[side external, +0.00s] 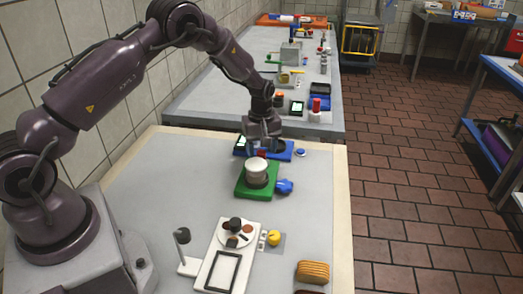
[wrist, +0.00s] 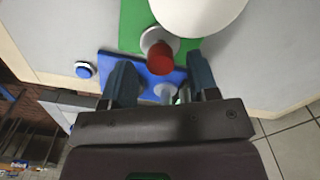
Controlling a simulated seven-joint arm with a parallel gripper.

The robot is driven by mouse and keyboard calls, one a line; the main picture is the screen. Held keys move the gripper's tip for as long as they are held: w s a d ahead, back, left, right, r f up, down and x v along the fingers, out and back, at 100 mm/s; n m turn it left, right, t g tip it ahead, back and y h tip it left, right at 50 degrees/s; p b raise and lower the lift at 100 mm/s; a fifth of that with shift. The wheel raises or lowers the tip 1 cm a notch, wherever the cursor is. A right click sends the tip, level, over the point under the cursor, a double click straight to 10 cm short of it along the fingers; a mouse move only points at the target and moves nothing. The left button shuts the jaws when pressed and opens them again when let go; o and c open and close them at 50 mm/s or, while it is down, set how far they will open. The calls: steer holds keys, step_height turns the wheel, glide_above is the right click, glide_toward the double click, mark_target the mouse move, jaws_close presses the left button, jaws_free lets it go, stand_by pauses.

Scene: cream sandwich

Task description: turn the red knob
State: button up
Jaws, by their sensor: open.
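The red knob (wrist: 159,56) sits on a round pale collar at the edge of the green base (wrist: 131,30). In the wrist view it lies between the tips of my gripper (wrist: 160,66), one finger on each side with gaps. My gripper is open and empty. In the side external view my gripper (side external: 264,140) points down just behind the white round container (side external: 256,174) on the green base (side external: 243,191). Only a bit of red (side external: 262,153) shows under the fingers there. I cannot tell the exact height of the fingertips relative to the knob.
A blue plate (side external: 286,152) lies behind the green base, with a blue button (side external: 301,153) at its right. A white board (side external: 210,262), small lamp (side external: 183,237) and bread (side external: 313,271) are nearer. The table's left is clear.

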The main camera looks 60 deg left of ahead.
mark_target(261, 152)
step_height(261, 152, up, 12)
steer(key=shift+f, duration=0.15)
